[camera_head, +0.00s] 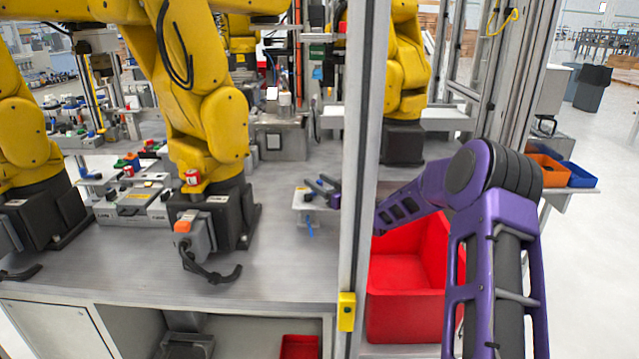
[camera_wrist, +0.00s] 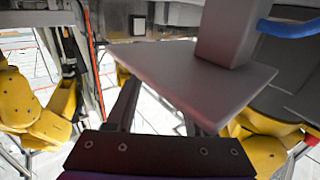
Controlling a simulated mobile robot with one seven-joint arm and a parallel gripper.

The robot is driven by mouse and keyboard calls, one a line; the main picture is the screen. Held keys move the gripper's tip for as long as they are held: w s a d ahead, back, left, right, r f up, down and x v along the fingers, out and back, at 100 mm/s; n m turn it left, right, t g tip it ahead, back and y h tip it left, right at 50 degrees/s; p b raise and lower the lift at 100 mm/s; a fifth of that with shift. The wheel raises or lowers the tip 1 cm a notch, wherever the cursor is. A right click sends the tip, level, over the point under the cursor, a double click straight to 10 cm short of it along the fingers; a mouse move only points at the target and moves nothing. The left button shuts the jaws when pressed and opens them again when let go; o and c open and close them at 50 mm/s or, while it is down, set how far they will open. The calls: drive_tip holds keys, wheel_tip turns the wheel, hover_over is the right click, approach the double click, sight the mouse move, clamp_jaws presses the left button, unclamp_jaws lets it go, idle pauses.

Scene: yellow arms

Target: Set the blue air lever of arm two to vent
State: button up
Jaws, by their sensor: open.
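A blue lever (camera_head: 311,229) hangs at the underside of a small pale block (camera_head: 301,199) on the bench, right of the middle yellow arm (camera_head: 207,125). A curved blue piece (camera_wrist: 290,27) shows at the upper right of the wrist view, probably this lever. My gripper (camera_head: 315,185) is open at the block's top, its fingers dark. In the wrist view a grey plate with a post (camera_wrist: 190,75) covers much of the space before the fingers; one finger shows left of it. I cannot tell whether they touch. No arm number is readable.
An upright metal post (camera_head: 362,150) stands in front of my forearm and hides part of it. A red bin (camera_head: 405,310) is below my arm. Another blue handle (camera_head: 88,172) is at the far left bench. A black cable (camera_head: 215,273) lies near the bench's front.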

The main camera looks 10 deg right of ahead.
sight(309, 191)
clamp_jaws()
drive_tip(key=shift+w+y+p, duration=0.1)
drive_tip(key=shift+y+p, duration=0.2)
drive_tip(key=shift+w+a+r+n+g+y+p, duration=0.1)
drive_tip(key=shift+w+a+n+g+y+p, duration=0.05)
drive_tip(key=shift+n+g+y+p, duration=0.45)
drive_tip(key=y, duration=0.1)
drive_tip(key=n+g, duration=0.1)
drive_tip(key=a+n+y+p, duration=0.1)
drive_tip(key=shift+w+g+y, duration=0.25)
drive_tip(key=shift+g+y, duration=0.05)
drive_tip(key=shift+g, duration=0.1)
drive_tip(key=shift+w+a+f+n+g+y, duration=0.1)
drive_tip(key=shift+a+n+g+y, duration=0.15)
drive_tip(key=shift+n+g+y, duration=0.45)
drive_tip(key=shift+w+a+f+n+g+y, duration=0.1)
drive_tip(key=shift+a+n+g+y, duration=0.15)
drive_tip(key=shift+n+g+y, duration=0.45)
drive_tip(key=shift+a+n+g+b, duration=0.2)
drive_tip(key=shift+n+g+b, duration=0.15)
drive_tip(key=shift+g, duration=0.35)
drive_tip(key=shift+r, duration=0.1)
